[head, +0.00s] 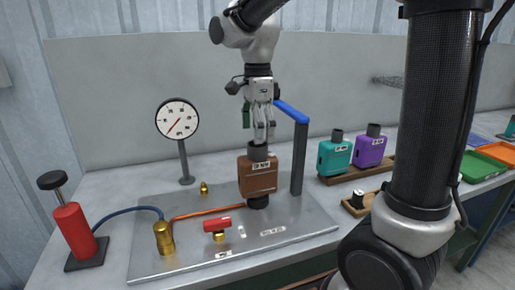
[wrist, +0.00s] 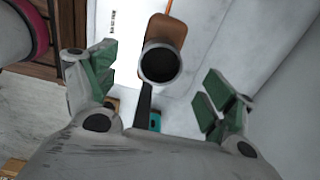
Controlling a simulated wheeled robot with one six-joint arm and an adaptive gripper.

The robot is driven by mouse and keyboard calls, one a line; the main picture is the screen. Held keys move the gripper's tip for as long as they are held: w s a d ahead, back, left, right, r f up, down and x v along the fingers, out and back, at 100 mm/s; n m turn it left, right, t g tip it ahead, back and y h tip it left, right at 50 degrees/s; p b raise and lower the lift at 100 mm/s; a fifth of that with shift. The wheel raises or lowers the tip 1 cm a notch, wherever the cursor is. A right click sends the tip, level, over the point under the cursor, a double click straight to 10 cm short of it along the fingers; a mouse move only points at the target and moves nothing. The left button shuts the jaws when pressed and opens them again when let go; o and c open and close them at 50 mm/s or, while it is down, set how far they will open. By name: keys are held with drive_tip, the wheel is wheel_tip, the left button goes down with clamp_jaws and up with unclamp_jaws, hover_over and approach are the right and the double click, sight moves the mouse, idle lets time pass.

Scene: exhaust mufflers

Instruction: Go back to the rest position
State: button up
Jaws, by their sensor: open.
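My gripper (head: 264,133) points down in the head view, right above the brown muffler (head: 258,179). The muffler stands upright on a dark fitting on the metal plate (head: 150,256), with its dark pipe end up. In the wrist view my gripper (wrist: 160,88) has its green-padded fingers spread wide. The brown muffler (wrist: 168,31) shows beyond them, its round open pipe end between the fingers and apart from both pads. In the head view the fingertips are close to the pipe top; I cannot tell the exact gap there.
A post with a blue lever (head: 300,150) stands close right of the muffler. A gauge (head: 177,119), red pump (head: 75,230) and red valve (head: 217,224) are to the left. Teal (head: 334,157) and purple (head: 369,150) mufflers stand on a wooden rack at right.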

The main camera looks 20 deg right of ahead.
wheel_tip(320, 180, up, 2)
drive_tip(key=shift+w+n, duration=0.1)
drive_tip(key=shift+n, duration=0.8)
drive_tip(key=shift+f+n, duration=0.2)
drive_tip(key=shift+n, duration=1)
drive_tip(key=n, duration=0.2)
drive_tip(key=s+f+n, duration=0.1)
drive_tip(key=n, duration=0.1)
drive_tip(key=s+d+f+n, duration=0.1)
drive_tip(key=n, duration=0.1)
drive_tip(key=shift+s+d, duration=0.1)
drive_tip(key=shift+s, duration=0.15)
drive_tip(key=s+d+r+n+t, duration=0.1)
drive_tip(key=s+d+n+t, duration=0.3)
drive_tip(key=s+d, duration=0.9)
drive_tip(key=s+n, duration=0.3)
drive_tip(key=shift+s+d+r+n, duration=0.25)
drive_tip(key=shift+s+d+n, duration=0.1)
drive_tip(key=shift+n, duration=0.05)
